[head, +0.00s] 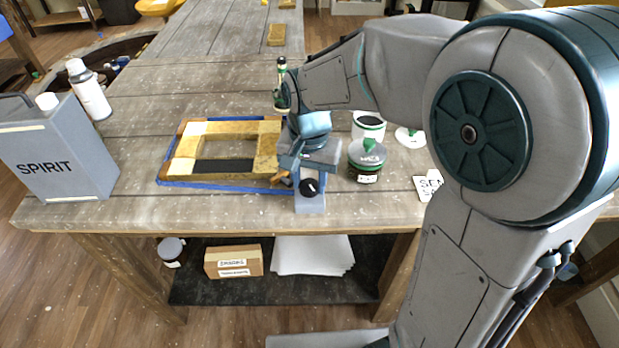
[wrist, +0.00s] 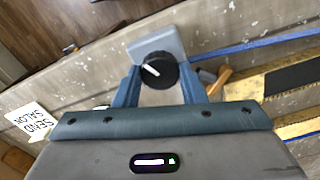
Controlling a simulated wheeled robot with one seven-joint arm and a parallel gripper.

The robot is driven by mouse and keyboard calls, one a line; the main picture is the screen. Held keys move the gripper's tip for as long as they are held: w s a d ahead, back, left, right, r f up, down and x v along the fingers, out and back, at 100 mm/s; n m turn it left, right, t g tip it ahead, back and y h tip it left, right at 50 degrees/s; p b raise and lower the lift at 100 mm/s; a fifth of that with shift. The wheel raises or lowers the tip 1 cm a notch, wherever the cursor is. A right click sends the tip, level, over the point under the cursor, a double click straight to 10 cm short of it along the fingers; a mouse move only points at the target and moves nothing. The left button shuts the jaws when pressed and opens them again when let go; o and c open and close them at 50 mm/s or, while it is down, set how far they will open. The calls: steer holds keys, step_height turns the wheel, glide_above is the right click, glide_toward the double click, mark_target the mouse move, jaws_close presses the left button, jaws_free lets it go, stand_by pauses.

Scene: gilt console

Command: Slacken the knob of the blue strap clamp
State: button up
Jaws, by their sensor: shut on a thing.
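The blue strap (head: 228,185) runs round a gilt and wooden frame (head: 190,150) lying on the table. At the frame's near right corner is a grey clamp block (head: 313,204) with a round black knob (head: 309,187) bearing a white mark. In the wrist view the knob (wrist: 159,70) faces me, its white line tilted, and the grey block (wrist: 157,40) is behind it. My gripper (wrist: 160,75) has a blue finger on either side of the knob and is shut on it. The exact finger contact is partly hidden. The blue strap (wrist: 265,42) leads off to the right.
A grey SPIRIT can (head: 58,150) and a white spray can (head: 88,90) stand left. A green-lidded tin (head: 367,160), a white jar (head: 368,126) and a lettered card (head: 428,187) are right. A green bottle (head: 282,85) stands behind my wrist. An orange-handled item (wrist: 219,80) lies beside the clamp.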

steer(key=n, duration=0.4)
steer(key=shift+n, duration=0.3)
steer(key=n, duration=0.3)
steer(key=shift+r+n, duration=0.1)
steer(key=shift+n, duration=0.2)
steer(key=n, duration=0.4)
steer(key=shift+n+p, duration=0.3)
steer(key=shift+p, duration=0.05)
steer(key=n, duration=0.3)
steer(key=shift+n, duration=0.3)
steer(key=n+p, duration=0.1)
steer(key=n, duration=0.2)
steer(key=shift+n, duration=0.3)
steer(key=n+p, duration=0.1)
steer(key=n, duration=0.2)
steer(key=shift+n, duration=0.3)
steer(key=n+p, duration=0.2)
steer(key=n, duration=0.4)
steer(key=shift+w, duration=0.1)
